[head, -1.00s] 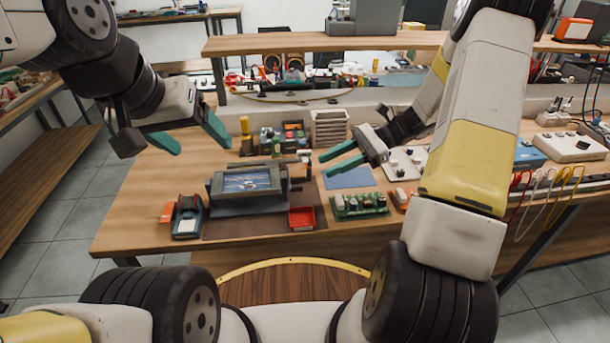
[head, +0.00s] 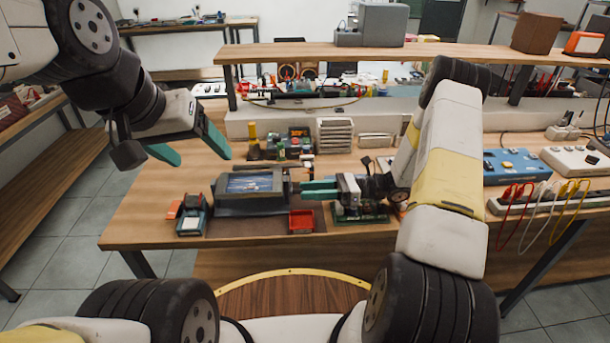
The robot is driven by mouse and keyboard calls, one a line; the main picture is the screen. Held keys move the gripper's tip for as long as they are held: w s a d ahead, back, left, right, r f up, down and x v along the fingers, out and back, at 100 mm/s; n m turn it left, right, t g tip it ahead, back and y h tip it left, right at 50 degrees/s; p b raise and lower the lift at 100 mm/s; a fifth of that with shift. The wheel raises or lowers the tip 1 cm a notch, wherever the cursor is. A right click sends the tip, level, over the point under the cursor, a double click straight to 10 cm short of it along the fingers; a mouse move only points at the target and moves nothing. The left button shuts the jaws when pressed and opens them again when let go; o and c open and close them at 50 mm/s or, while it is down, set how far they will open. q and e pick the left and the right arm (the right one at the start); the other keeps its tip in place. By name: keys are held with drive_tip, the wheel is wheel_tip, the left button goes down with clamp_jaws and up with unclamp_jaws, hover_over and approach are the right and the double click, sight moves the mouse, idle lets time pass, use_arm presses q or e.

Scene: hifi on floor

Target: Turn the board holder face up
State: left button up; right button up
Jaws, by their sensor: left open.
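The board holder (head: 223,205) is a dark grey frame on the dark mat of the workbench. A blue board (head: 257,183) shows in its upper side. A small dark part sticks out at its right side, by the tips of my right gripper (head: 303,190). The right fingers point left, low over the bench, with a narrow gap seen between them. I cannot tell whether they touch the holder or grip that part. My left gripper (head: 203,158) is open and empty, in the air up and left of the holder.
A red tray (head: 302,221) sits just right of the holder's front. A red and teal tool (head: 191,216) lies to its left. A green circuit board (head: 362,216) is under my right gripper. Bottles and boxes (head: 280,146) stand behind; a shelf (head: 440,52) spans the back.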

drive_tip(key=shift+a, duration=0.3)
clamp_jaws()
idle(1.3)
